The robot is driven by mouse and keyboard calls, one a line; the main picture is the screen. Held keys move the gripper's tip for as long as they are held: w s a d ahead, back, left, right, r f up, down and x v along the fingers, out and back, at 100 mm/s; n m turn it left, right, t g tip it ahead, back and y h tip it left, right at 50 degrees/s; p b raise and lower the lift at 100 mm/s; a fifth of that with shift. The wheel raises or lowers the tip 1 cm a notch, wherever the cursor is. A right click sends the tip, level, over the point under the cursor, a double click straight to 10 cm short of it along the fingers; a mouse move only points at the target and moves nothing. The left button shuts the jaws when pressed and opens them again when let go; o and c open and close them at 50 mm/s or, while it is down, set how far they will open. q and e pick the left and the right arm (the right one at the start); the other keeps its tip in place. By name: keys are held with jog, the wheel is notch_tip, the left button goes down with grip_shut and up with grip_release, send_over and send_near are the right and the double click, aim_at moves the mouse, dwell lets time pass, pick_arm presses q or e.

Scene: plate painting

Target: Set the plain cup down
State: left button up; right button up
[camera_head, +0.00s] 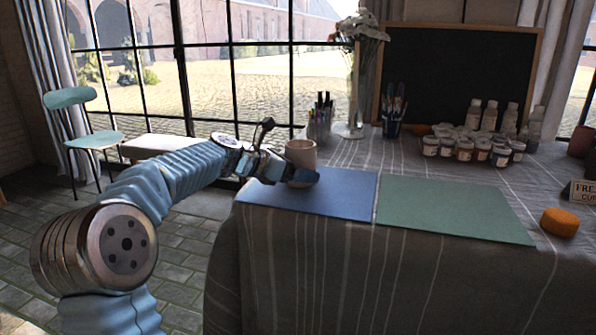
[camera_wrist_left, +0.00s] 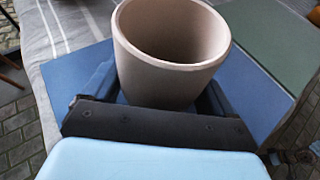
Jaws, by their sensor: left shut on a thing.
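The plain cup (camera_head: 301,153) is beige, upright and empty inside as far as the left wrist view (camera_wrist_left: 172,45) shows. It is at the left part of the blue mat (camera_head: 340,190), near the mat's back left corner. My left gripper (camera_head: 300,176) is shut on the cup low on its body, with a finger on each side. The gripper hides the cup's base, so I cannot tell whether it touches the mat.
A green mat (camera_head: 450,208) lies right of the blue one, with an orange sponge (camera_head: 560,222) beyond it. Pen holders (camera_head: 319,125), a flower vase (camera_head: 352,125) and several paint jars (camera_head: 466,149) stand behind. Both mats are otherwise clear.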

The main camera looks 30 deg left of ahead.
pick_arm(q)
jog(key=o, duration=1)
jog(key=shift+o, duration=0.2)
jog(key=v, duration=1.2)
jog(key=shift+d+p, duration=0.1)
jog(key=shift+p, duration=0.2)
